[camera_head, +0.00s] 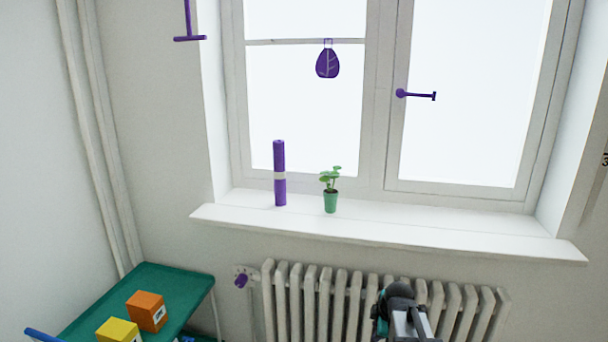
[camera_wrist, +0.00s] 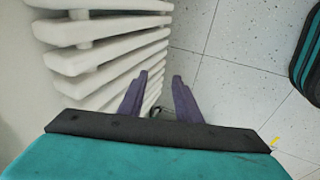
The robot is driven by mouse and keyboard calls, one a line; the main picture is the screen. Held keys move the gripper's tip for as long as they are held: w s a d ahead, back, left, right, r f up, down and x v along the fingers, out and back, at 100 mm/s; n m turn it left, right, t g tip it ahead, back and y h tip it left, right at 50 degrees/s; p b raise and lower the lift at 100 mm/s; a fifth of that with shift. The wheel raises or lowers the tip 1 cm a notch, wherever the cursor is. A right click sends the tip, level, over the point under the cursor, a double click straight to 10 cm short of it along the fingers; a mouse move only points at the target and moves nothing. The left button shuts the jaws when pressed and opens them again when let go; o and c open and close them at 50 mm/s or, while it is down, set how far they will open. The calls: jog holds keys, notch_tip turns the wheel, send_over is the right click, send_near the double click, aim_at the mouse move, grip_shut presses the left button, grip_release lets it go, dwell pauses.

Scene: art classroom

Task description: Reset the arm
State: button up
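My gripper (camera_wrist: 160,76) shows in the wrist view with two dark purple-grey fingers. They stand apart, with only radiator and floor visible between them, so it is open and empty. It points down beside the white radiator ribs (camera_wrist: 105,60), which lie to its left and behind the left finger; I cannot tell how close they are. In the head view, part of my dark arm shows at the bottom, in front of the radiator (camera_head: 325,300); the fingers do not show there.
A window sill (camera_head: 440,232) above the radiator holds a purple roll (camera_head: 279,175) and a potted plant (camera_head: 330,200). A green cart (camera_head: 185,280) at lower left carries an orange box (camera_head: 146,311) and a yellow box (camera_head: 118,331). Tiled floor (camera_wrist: 235,95) shows beside the radiator.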

jog(key=s+a+f+m+g, duration=0.2)
jog(key=s+a+f+g, duration=0.1)
jog(key=s+f, duration=0.75)
jog(key=s+a+f+m+g, duration=0.1)
jog(key=s+a+f+g, duration=0.15)
jog(key=s+f, duration=0.8)
jog(key=s+f+m+g, duration=0.2)
jog(key=s+f+m, duration=0.3)
jog(key=s, duration=0.5)
jog(key=s+f+m+g, duration=0.2)
jog(key=s+f+m, duration=0.3)
jog(key=s, duration=0.6)
jog(key=shift+s+a+m, duration=0.2)
jog(key=shift+a+m, duration=0.05)
jog(key=shift+m, duration=0.85)
